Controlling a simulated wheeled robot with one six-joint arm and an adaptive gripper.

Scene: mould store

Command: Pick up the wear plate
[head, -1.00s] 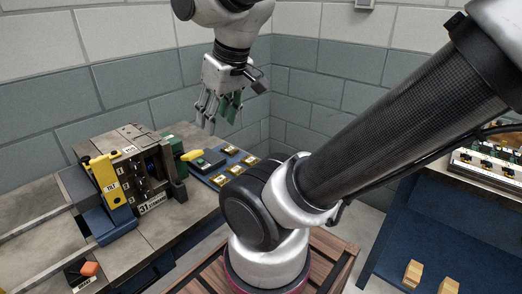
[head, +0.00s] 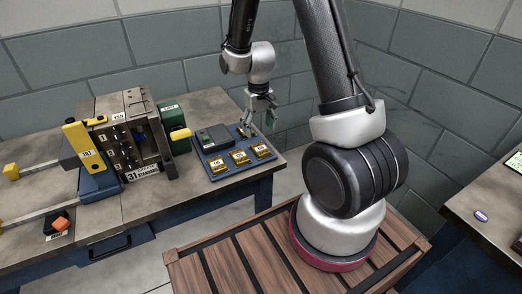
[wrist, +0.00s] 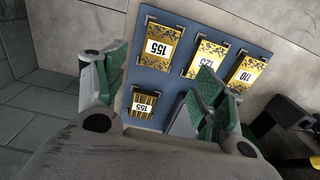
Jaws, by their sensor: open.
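Several gold plates with white number labels lie on a blue tray (head: 216,177); I cannot tell from the labels which is the wear plate. In the head view three labelled plates sit along the front, at left (head: 218,166), middle (head: 240,158) and right (head: 262,151). The wrist view shows a large plate marked 155 (wrist: 159,47), two more plates and a smaller ribbed piece marked 155 (wrist: 144,103). My gripper (head: 261,119) is open and empty over the tray's back. In the wrist view its green-padded fingers (wrist: 160,92) stand either side of the ribbed piece, apart from it.
A mould block (head: 128,140) with a yellow bar stands left on the bench. Walls close in behind. A second bench (head: 490,205) is at right.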

